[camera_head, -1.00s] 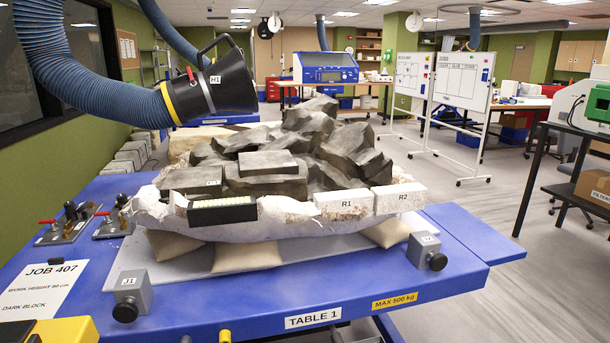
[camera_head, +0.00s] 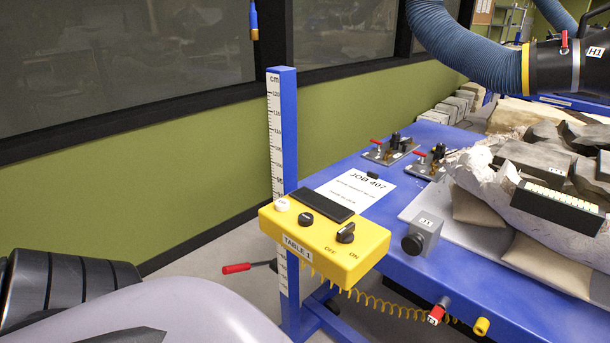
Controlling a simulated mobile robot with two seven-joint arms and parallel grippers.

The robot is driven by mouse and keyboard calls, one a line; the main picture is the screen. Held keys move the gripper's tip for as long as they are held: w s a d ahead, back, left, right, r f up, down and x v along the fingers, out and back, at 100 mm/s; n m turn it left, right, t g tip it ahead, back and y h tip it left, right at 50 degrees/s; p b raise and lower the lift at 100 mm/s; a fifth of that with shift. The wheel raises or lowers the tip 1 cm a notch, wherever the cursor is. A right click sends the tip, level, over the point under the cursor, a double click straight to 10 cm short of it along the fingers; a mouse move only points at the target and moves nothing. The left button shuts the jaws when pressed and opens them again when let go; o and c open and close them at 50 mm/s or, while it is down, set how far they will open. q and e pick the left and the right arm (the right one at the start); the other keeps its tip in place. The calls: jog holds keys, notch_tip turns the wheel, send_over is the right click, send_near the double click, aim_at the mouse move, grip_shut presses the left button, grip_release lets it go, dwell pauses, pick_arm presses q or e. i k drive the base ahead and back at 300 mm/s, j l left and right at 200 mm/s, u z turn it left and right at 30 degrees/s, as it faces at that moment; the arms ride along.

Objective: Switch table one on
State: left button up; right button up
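The yellow control box (camera_head: 300,262) labelled TABLE 1 sits at the near left corner of the blue table (camera_head: 440,280), beside a blue post. On its top are a white button (camera_head: 282,205), a black button (camera_head: 306,218), a dark blank panel and a black rotary knob (camera_head: 345,233). OFF and ON are printed in front of the knob, ON to the right. I cannot tell which mark the knob points to. Neither gripper shows; only parts of my own body fill the lower left.
A blue post with a centimetre scale (camera_head: 276,140) rises behind the box. A grey J1 block (camera_head: 422,234), a JOB 407 sheet (camera_head: 356,187) and red-handled clamps (camera_head: 390,150) are on the table. A yellow coiled cord (camera_head: 390,306) hangs below. A blue hose (camera_head: 460,45) overhangs the far side.

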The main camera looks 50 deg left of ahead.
aim_at(344, 235)
jog(key=u, duration=1.5)
